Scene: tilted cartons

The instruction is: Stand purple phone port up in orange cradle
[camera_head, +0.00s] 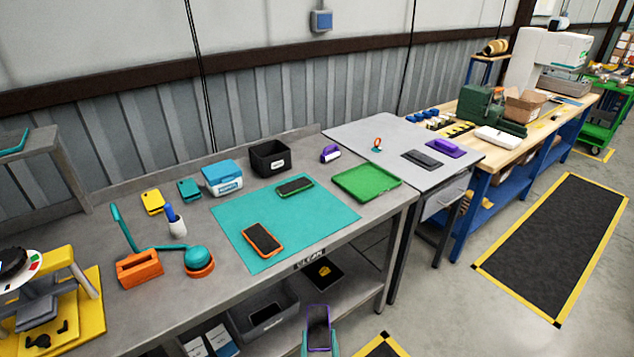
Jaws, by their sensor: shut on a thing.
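The purple phone (318,314) is at the bottom centre, a dark slab with a purple rim. It is upright in the picture, in front of the workbench. My gripper (319,342), with teal fingers on both sides of the phone, is shut on its lower part. Which end carries the port is too small to tell. The orange cradle (138,271) is a block on the left of the grey workbench, far to the left of my gripper.
On the workbench (340,225), a teal mat (322,228) bears an orange-rimmed phone (263,239) and a green-rimmed phone (294,186). A teal dome on an orange base (199,269) and a white cup (178,228) stand near the cradle. A yellow device (75,285) is left.

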